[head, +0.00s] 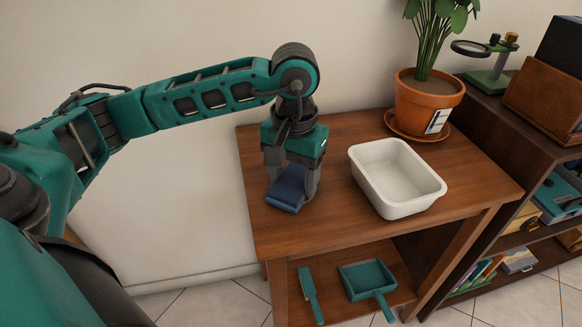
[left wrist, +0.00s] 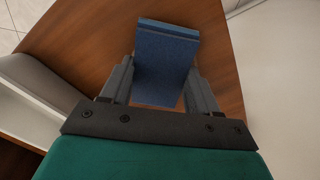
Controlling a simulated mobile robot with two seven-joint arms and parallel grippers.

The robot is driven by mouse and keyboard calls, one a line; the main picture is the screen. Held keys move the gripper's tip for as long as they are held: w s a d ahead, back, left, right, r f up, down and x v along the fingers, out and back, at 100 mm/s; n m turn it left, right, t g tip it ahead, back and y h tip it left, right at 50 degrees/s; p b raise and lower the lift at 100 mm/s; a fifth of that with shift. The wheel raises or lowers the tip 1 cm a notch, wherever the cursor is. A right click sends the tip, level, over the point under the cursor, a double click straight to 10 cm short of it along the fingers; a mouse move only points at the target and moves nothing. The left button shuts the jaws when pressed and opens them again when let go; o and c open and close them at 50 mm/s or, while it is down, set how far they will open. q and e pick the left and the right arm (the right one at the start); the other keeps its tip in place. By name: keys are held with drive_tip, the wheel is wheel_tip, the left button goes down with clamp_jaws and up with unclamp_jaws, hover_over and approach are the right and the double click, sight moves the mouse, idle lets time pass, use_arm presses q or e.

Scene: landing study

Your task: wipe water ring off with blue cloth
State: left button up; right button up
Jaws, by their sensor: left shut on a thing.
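A folded blue cloth (head: 286,190) is between the fingers of my left gripper (head: 292,186), at the left part of the wooden table (head: 300,237). The gripper is shut on the cloth and points down. The cloth is at or just above the tabletop; I cannot tell if it touches. In the left wrist view the blue cloth (left wrist: 166,62) sticks out between the two fingers of the left gripper (left wrist: 161,90). No water ring shows on the visible wood; the part under the cloth and gripper is hidden. My right gripper is not in view.
A white tub (head: 394,207) stands right of the gripper. A potted plant (head: 428,103) on a saucer stands at the back right. The lower shelf holds a green brush (head: 310,293) and dustpan (head: 368,279). A shelf unit (head: 500,125) stands at right. The front left tabletop is clear.

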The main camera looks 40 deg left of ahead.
sight(297, 195)
use_arm(q)
drive_tip(key=shift+s+d+f, duration=0.1)
drive_tip(key=shift+s+d, duration=0.85)
drive_tip(key=shift+d, duration=0.2)
drive_tip(key=shift+b, duration=0.35)
drive_tip(key=shift+w+a+b, duration=0.3)
drive_tip(key=shift+w+a, duration=0.05)
drive_tip(key=shift+a, duration=0.2)
drive_tip(key=shift+w+a+b, duration=0.25)
drive_tip(key=shift+w+a, duration=0.05)
drive_tip(key=shift+a, duration=0.2)
drive_tip(key=shift+w+a+f, duration=0.2)
drive_tip(key=shift+w+a, duration=1.4)
drive_tip(key=shift+a, duration=0.3)
drive_tip(key=shift+d, duration=0.1)
drive_tip(key=shift+s+d+r, duration=0.15)
drive_tip(key=shift+s+d, duration=1.45)
drive_tip(key=shift+d, duration=0.3)
drive_tip(key=shift+s+d, duration=0.8)
drive_tip(key=shift+d, duration=0.15)
